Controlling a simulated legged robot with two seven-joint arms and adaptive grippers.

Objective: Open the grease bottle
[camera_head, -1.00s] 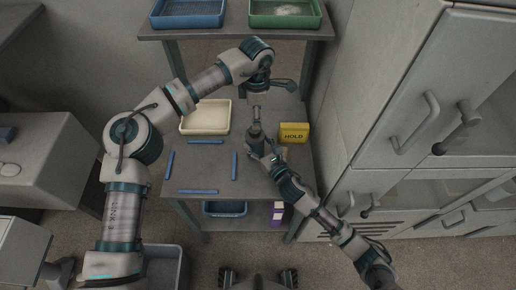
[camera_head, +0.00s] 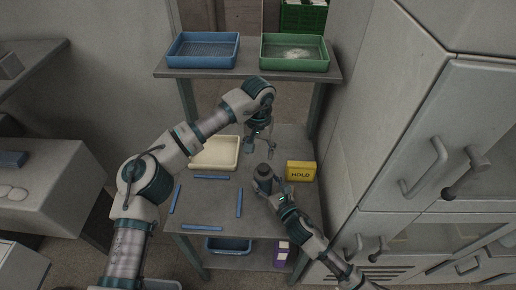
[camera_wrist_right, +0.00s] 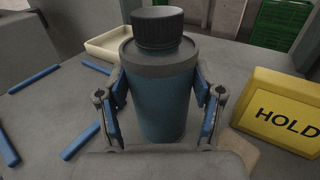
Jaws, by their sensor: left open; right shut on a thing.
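The grease bottle (camera_wrist_right: 160,95) has a blue body, a grey shoulder and a dark ribbed cap (camera_wrist_right: 158,27). It stands upright in the right wrist view, with the cap on it. In the head view its dark top (camera_head: 263,170) shows near the middle of the table. My right gripper (camera_head: 270,186) is shut around the bottle's body, one finger on each side, also seen in the right wrist view (camera_wrist_right: 160,112). My left gripper (camera_head: 261,149) is open and empty, pointing down just behind the bottle and apart from the cap.
A yellow HOLD block (camera_head: 300,171) stands close right of the bottle. A cream tray (camera_head: 215,166) lies behind left. Blue strips (camera_head: 239,202) mark a clear square on the table. Blue (camera_head: 203,66) and green (camera_head: 296,67) trays sit on the shelf; cabinets (camera_head: 440,150) stand right.

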